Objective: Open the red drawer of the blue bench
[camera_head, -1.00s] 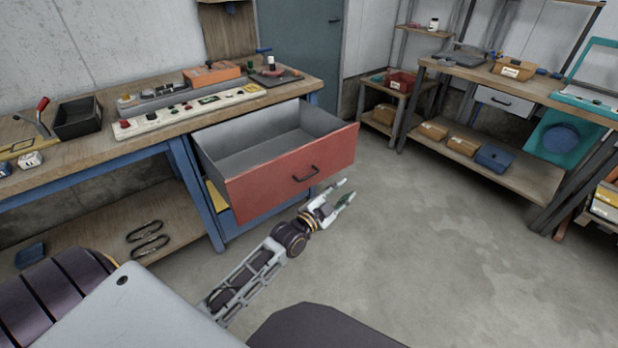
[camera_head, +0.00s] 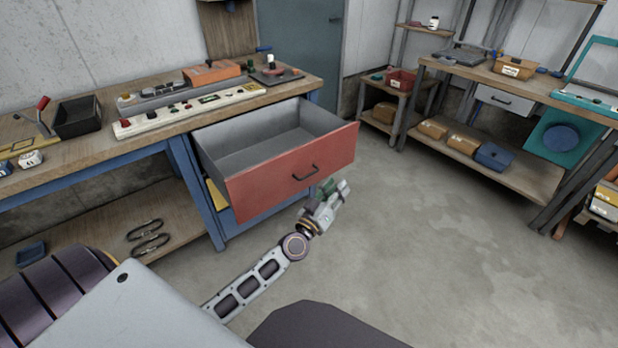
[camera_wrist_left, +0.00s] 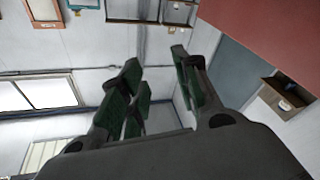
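The red drawer (camera_head: 270,182) of the blue bench (camera_head: 205,205) stands pulled well out, its grey inside (camera_head: 265,145) empty. Its dark handle (camera_head: 306,173) is in the middle of the red front. My left gripper (camera_head: 334,188) is just in front of and below the drawer's right part in the head view, clear of the handle. In the left wrist view its green-padded fingers (camera_wrist_left: 160,85) are spread with nothing between them. A red surface (camera_wrist_left: 265,40), seemingly the drawer front, fills the upper right there. My right gripper is not in view.
The bench top (camera_head: 85,145) carries a black bin (camera_head: 77,117), a white control strip (camera_head: 185,110) and an orange box (camera_head: 211,73). A second bench (camera_head: 545,88) with shelves stands at the right. The grey floor (camera_head: 440,260) between is clear.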

